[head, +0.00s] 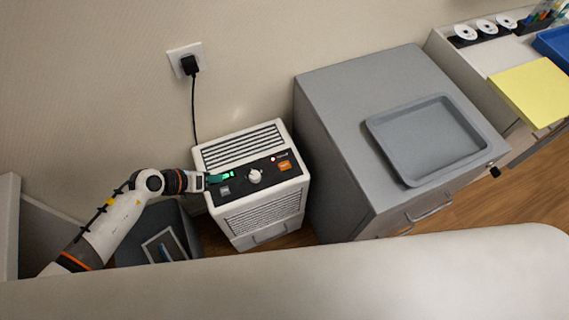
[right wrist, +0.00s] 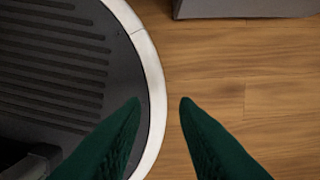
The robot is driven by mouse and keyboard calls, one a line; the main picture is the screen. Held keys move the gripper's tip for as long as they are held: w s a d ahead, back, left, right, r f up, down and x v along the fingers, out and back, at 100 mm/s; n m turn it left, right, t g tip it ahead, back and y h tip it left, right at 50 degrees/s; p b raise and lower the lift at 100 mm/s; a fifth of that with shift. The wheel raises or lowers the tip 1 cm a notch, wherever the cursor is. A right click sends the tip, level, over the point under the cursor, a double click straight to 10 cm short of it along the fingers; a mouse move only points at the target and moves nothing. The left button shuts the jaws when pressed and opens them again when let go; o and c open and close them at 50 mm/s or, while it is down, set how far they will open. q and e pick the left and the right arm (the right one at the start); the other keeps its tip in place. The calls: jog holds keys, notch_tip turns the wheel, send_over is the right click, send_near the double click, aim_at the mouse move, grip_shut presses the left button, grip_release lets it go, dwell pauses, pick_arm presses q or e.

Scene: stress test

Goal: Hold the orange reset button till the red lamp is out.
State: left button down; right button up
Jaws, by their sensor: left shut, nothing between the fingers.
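A white appliance (head: 264,212) stands on the floor against the wall, with a black control panel on its top. The orange reset button (head: 284,165) is at the panel's right end. A small red lamp (head: 272,159) shows red just to its upper left. My right gripper (right wrist: 161,102) is open and empty in the right wrist view, above my base and the floor.
A white dial (head: 254,176) and a grey button (head: 225,190) are on the panel. A grey cabinet (head: 330,165) with a grey tray (head: 373,127) stands close on the right. A dark bin (head: 190,228) is below my left arm. A cord runs up to a wall socket (head: 174,56).

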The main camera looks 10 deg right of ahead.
grip_shut()
jog(key=shift+d, duration=0.1)
dwell(1.2)
